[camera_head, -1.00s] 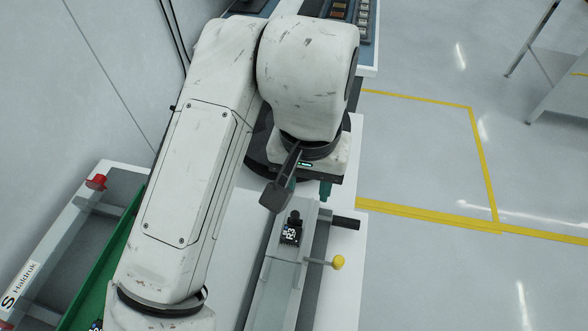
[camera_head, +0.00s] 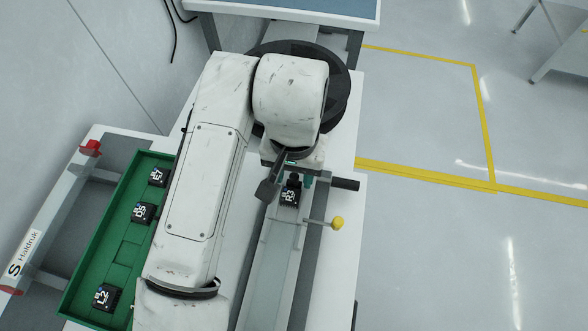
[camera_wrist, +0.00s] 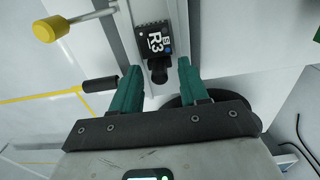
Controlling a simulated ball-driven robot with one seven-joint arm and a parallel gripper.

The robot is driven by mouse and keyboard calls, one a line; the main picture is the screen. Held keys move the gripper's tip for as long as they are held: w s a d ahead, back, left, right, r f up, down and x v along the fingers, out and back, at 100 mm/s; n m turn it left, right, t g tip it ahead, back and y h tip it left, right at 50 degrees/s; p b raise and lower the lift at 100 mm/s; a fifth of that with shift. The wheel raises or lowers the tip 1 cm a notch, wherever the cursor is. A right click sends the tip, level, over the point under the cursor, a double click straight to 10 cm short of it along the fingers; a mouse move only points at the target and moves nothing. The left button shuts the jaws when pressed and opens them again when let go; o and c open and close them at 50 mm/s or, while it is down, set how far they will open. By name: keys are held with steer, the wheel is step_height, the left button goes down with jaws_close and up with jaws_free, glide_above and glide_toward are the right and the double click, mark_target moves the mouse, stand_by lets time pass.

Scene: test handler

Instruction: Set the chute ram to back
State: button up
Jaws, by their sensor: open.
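The chute (camera_head: 272,262) is a long grey channel on the white bench. A rod with a yellow knob (camera_head: 337,223) sticks out from its right side, and a black handle (camera_head: 345,184) sticks out farther up. I cannot tell for certain which of these is the ram. A black block marked R3 (camera_head: 290,195) sits in the chute's far end. In the wrist view my gripper (camera_wrist: 160,66) is open, its teal fingers apart on either side of the block's black knob (camera_wrist: 158,73). Contact cannot be told. The yellow knob (camera_wrist: 45,32) is at upper left there, the black handle (camera_wrist: 100,84) beside the left finger.
A green tray (camera_head: 124,253) with several black blocks stands left of my arm. A blue-topped table (camera_head: 290,8) stands behind. The floor right of the bench is open, with yellow lines.

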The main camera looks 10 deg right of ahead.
steer(key=shift+f, duration=0.15)
jaws_close()
stand_by(0.4)
